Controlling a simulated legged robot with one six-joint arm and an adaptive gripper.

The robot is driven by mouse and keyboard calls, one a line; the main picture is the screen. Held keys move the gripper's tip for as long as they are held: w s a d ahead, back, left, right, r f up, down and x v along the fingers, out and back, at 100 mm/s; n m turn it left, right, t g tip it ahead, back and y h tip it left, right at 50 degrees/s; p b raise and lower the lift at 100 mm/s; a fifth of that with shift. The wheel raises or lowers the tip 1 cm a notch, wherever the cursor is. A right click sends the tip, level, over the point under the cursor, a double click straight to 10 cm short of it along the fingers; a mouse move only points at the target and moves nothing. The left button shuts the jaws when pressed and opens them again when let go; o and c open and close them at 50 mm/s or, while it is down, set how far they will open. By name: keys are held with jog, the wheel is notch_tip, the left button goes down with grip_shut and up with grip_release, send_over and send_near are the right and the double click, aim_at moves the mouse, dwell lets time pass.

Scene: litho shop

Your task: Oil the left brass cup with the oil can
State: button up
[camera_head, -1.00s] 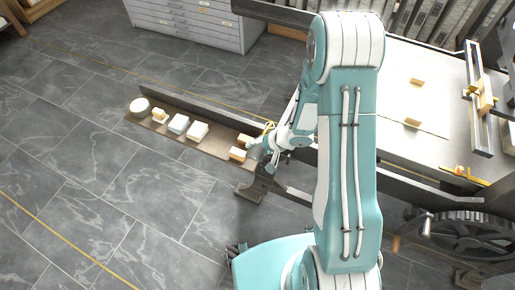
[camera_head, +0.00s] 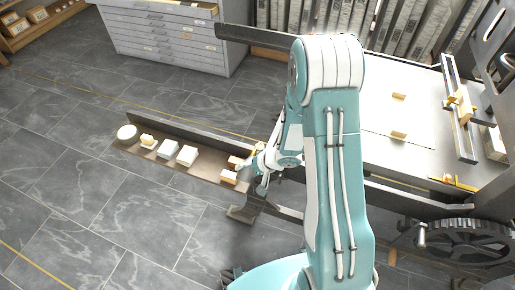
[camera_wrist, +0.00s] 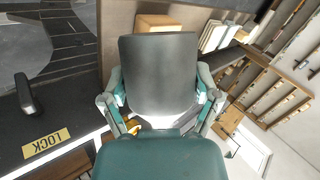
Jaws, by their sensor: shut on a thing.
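My gripper (camera_head: 259,165) is at the right end of a low dark shelf, beside the blocks there, partly hidden by my own arm. A small yellow, brass-coloured part, seemingly of the oil can (camera_head: 258,147), shows at its fingers. In the wrist view, my gripper (camera_wrist: 160,105) has its finger links on both sides of a dark grey rounded body, and a bit of yellow shows low between them. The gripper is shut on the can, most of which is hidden. I cannot make out the left brass cup in either view.
The shelf (camera_head: 205,178) carries a round pale item (camera_head: 127,132) and several small blocks. The press bed (camera_head: 430,120) is to the right, with a toothed wheel (camera_head: 470,240) below it. A drawer cabinet (camera_head: 170,40) stands behind. The floor at left is clear.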

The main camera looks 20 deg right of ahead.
notch_tip(320, 180, up, 2)
jog(key=shift+d+r+n+t+h, duration=0.1)
jog(key=shift+n+t+h, duration=0.7)
jog(key=shift+t, duration=0.4)
jog(key=shift+r+n+t+h, duration=0.3)
jog(key=shift+r+t+h, duration=0.35)
jog(key=shift+t, duration=0.25)
jog(key=shift+r+n+t+h, duration=0.35)
jog(key=shift+r+n+t, duration=0.15)
jog(key=shift+r+t, duration=0.25)
jog(key=shift+f, duration=0.1)
